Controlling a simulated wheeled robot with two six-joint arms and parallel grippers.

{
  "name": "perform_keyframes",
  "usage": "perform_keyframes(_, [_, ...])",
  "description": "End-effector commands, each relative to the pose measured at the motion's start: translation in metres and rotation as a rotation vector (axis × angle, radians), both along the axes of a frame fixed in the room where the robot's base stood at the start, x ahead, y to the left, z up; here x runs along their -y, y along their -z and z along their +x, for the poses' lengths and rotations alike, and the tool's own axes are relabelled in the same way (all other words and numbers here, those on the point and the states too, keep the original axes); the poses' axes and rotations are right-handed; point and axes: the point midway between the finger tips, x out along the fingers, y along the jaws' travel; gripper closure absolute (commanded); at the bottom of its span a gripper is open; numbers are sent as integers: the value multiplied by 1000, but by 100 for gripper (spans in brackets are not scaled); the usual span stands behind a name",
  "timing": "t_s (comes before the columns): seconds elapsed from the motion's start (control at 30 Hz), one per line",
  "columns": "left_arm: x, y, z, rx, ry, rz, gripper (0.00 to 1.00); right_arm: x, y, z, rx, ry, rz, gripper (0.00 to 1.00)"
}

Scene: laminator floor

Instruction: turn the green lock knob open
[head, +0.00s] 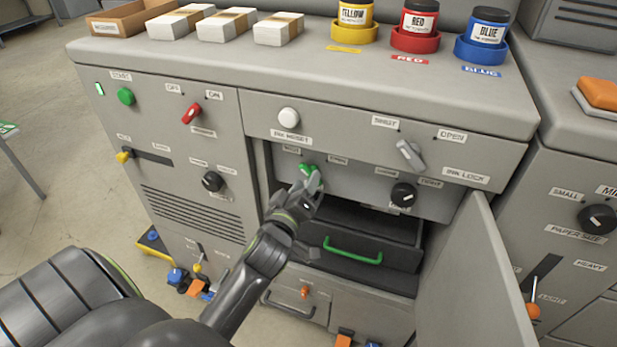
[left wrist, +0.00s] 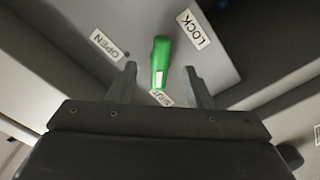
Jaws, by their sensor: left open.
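The green lock knob (head: 309,170) is on the recessed panel inside the open front of the grey machine. It also shows in the left wrist view (left wrist: 160,61) as an upright green lever with a pale mark at its lower end. An OPEN label (left wrist: 107,44) is to its left and a LOCK label (left wrist: 194,30) to its right. My left gripper (head: 312,186) is at the knob, partly covering it. In the left wrist view its two fingers (left wrist: 158,85) are apart, one on each side of the knob's lower end, with gaps visible. My right gripper is not in view.
A grey door (head: 475,275) stands open at the right of the recess. A drawer with a green handle (head: 352,251) is below the knob. A black knob (head: 403,194) and a grey ink lock lever (head: 411,154) are to the right. Ink jars stand on top.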

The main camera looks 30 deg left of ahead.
Motion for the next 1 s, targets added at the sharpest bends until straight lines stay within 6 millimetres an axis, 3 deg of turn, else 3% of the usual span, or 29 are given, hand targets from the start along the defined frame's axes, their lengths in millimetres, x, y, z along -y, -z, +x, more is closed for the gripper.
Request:
perform_keyframes(0.2, [-5,0,22,-1,1,1,55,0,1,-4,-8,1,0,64])
perform_keyframes(0.57, [-6,0,26,0,1,-1,55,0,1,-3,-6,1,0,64])
perform_keyframes(0.9, [-6,1,25,0,1,-1,99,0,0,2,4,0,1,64])
perform_keyframes(1.0, [-6,1,25,-1,1,1,99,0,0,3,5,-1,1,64])
